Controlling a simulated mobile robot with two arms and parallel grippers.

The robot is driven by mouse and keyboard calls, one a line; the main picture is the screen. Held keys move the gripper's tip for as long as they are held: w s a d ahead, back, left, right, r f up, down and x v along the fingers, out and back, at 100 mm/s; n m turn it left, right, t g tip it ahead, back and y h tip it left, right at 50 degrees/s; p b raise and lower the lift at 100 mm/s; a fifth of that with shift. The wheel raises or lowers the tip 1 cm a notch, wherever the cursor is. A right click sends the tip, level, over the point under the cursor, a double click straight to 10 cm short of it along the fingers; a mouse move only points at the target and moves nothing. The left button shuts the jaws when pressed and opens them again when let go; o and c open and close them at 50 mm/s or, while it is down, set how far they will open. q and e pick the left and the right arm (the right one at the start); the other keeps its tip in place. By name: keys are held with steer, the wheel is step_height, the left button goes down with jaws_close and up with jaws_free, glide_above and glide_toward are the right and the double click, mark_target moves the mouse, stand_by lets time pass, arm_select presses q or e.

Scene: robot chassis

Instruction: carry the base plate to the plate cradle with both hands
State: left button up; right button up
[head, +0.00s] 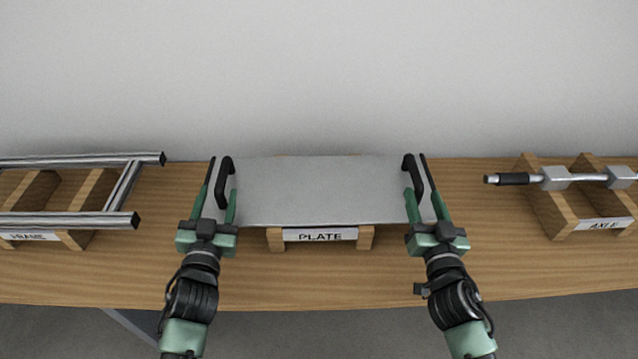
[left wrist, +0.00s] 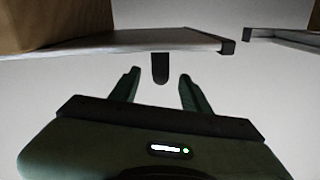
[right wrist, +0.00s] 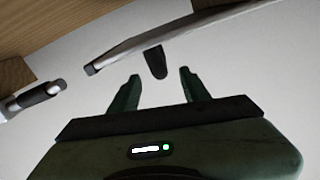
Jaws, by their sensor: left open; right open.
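The base plate (head: 318,190) is a flat grey metal sheet lying level on a wooden cradle (head: 275,238) labelled PLATE. It has a black handle at its left end (head: 225,180) and another at its right end (head: 413,178). My left gripper (head: 220,188) is open at the left handle; in the left wrist view that handle (left wrist: 160,68) shows between and just beyond the fingertips (left wrist: 159,75). My right gripper (head: 424,188) is open at the right handle; in the right wrist view the handle (right wrist: 155,62) likewise shows between and just beyond the fingertips (right wrist: 160,74). Neither gripper is closed on a handle.
The wooden table (head: 480,265) runs across the view, with a plain wall behind. At left a metal frame (head: 125,185) rests on a cradle labelled FRAME. At right an axle (head: 550,180) rests on a cradle labelled AXLE. Bare table separates the cradles.

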mark_target(224, 173)
arm_select(q)
steer(key=shift+w+a, duration=0.15)
steer(key=shift+w, duration=3.85)
arm_select(e)
steer(key=shift+w+a, duration=0.15)
steer(key=shift+w, duration=3.85)
arm_select(q)
jaws_close()
arm_select(e)
jaws_close()
steer(key=shift+f, duration=0.1)
